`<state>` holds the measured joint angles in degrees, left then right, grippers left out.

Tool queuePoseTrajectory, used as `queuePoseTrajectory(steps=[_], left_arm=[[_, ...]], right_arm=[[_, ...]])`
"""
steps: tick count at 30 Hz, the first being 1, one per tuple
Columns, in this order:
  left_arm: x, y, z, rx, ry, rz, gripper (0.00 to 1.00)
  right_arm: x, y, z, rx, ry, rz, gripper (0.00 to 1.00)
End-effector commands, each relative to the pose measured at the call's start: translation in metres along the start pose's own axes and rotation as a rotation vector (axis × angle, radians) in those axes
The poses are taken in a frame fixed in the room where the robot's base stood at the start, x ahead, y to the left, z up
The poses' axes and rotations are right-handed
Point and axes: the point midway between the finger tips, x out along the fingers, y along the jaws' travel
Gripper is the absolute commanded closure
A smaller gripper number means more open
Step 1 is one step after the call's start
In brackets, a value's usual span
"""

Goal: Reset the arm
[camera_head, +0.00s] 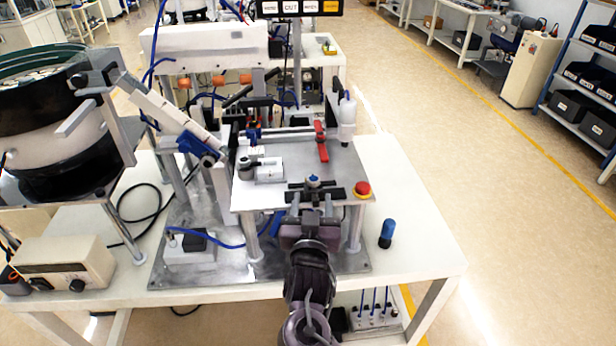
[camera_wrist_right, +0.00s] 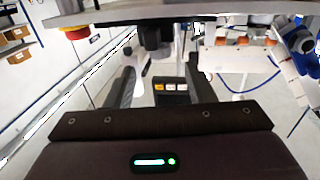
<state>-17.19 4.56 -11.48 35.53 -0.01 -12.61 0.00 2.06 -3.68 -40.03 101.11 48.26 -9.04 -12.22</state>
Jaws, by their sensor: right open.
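My right gripper (camera_head: 312,203) reaches in from the bottom middle of the head view, at the front edge of the raised metal fixture plate (camera_head: 335,160). In the right wrist view its two dark fingers (camera_wrist_right: 160,72) stand well apart, with no object visibly held between them. A dark round part under the plate (camera_wrist_right: 152,36) shows beyond the fingers. Whether the fingers touch the plate cannot be told. My left gripper is not in view.
A red emergency button (camera_head: 362,188) sits at the plate's right front corner. A blue and black cylinder (camera_head: 387,233) stands on the white table (camera_head: 430,265). A bowl feeder (camera_head: 60,125) and control box (camera_head: 62,262) are at left. The floor at right is open.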

Motion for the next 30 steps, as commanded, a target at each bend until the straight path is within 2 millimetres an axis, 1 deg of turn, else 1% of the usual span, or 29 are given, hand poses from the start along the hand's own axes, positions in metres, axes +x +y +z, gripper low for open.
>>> queuePoseTrajectory(steps=[5, 8, 11, 12, 14, 15, 18, 24, 30], left_arm=[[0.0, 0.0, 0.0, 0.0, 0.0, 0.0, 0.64], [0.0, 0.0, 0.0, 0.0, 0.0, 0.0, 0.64], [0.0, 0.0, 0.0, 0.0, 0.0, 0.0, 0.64], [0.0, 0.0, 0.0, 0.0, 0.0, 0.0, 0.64], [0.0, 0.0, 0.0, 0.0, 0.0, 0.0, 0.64], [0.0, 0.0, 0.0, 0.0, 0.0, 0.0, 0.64], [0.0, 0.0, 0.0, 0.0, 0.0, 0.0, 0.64], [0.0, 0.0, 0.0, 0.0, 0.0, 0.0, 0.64], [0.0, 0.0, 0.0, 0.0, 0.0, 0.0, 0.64]], right_arm=[[-0.001, 0.002, 0.004, 0.006, -0.021, -0.006, 0.51], [-0.005, 0.011, 0.02, 0.026, -0.11, -0.037, 0.51], [-0.019, 0.027, 0.049, 0.053, -0.276, -0.095, 0.51], [-0.029, 0.035, 0.06, 0.061, -0.355, -0.123, 0.51], [-0.048, 0.05, 0.078, 0.062, -0.481, -0.163, 0.51], [-0.062, 0.059, 0.086, 0.057, -0.559, -0.187, 0.51], [-0.094, 0.081, 0.102, 0.027, -0.722, -0.227, 0.51], [-0.147, 0.116, 0.116, -0.048, -0.945, -0.255, 0.51], [-0.191, 0.148, 0.118, -0.132, -1.111, -0.251, 0.51]])
